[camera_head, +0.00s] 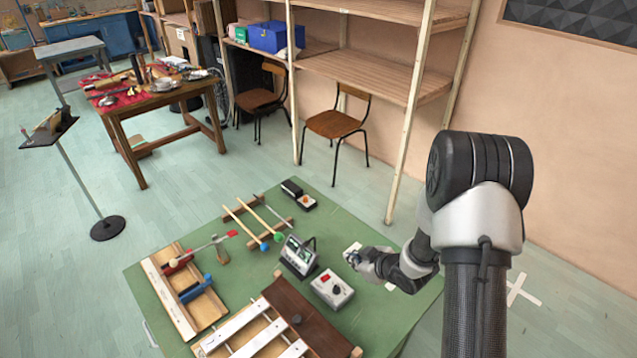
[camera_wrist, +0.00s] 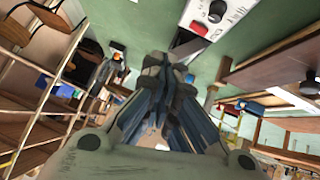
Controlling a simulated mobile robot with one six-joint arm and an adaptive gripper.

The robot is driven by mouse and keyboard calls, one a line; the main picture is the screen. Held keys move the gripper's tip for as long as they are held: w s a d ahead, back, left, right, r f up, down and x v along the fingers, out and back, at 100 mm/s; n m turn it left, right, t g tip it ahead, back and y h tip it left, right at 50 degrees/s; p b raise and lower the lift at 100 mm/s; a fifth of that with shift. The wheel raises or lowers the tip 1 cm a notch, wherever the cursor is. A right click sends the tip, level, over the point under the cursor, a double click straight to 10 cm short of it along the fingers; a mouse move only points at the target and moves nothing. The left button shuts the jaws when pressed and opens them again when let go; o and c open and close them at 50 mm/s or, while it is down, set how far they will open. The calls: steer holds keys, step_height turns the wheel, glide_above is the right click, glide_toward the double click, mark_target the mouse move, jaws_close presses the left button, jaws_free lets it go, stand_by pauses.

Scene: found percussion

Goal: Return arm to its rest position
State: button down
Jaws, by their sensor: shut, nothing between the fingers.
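My gripper (camera_head: 350,257) hangs low over the right part of the green table (camera_head: 340,215), at the end of my dark arm, which reaches in from the right. Its fingers are shut and hold nothing. In the wrist view the closed fingers (camera_wrist: 166,66) point away toward the green tabletop. A small white patch (camera_head: 353,249) lies beside the fingertips. A grey box with a knob and red display (camera_head: 332,290) stands just left of and nearer than the gripper. I cannot tell whether the fingertips touch the table.
A device with a screen (camera_head: 299,256) stands left of the gripper. Mallets (camera_head: 243,222), a wooden tray with clamps (camera_head: 166,296) and a brown board (camera_head: 302,315) beside pale bars are also on the table. Wooden shelving (camera_head: 365,75) and a chair (camera_head: 334,124) stand behind.

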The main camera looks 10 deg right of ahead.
steer(key=shift+r, duration=0.1)
steer(key=s+d+r+m+g+h, duration=0.1)
steer(key=s+d+r+m+h, duration=0.15)
steer(key=r, duration=0.75)
steer(key=s+d+r+m+h, duration=0.2)
steer(key=s+r+h, duration=0.15)
steer(key=r, duration=0.65)
steer(key=s+a+r+m+g, duration=0.1)
steer(key=s+a+r, duration=0.1)
steer(key=s, duration=0.6)
steer(key=s+a+r+m+g+y+b, duration=0.1)
steer(key=s+a+r, duration=0.2)
steer(key=s, duration=0.6)
steer(key=s+a+r+m+g+y, duration=0.1)
steer(key=s+a+r, duration=0.2)
steer(key=s, duration=0.6)
steer(key=shift+m+b, duration=0.35)
steer(key=shift+w+a+r, duration=0.1)
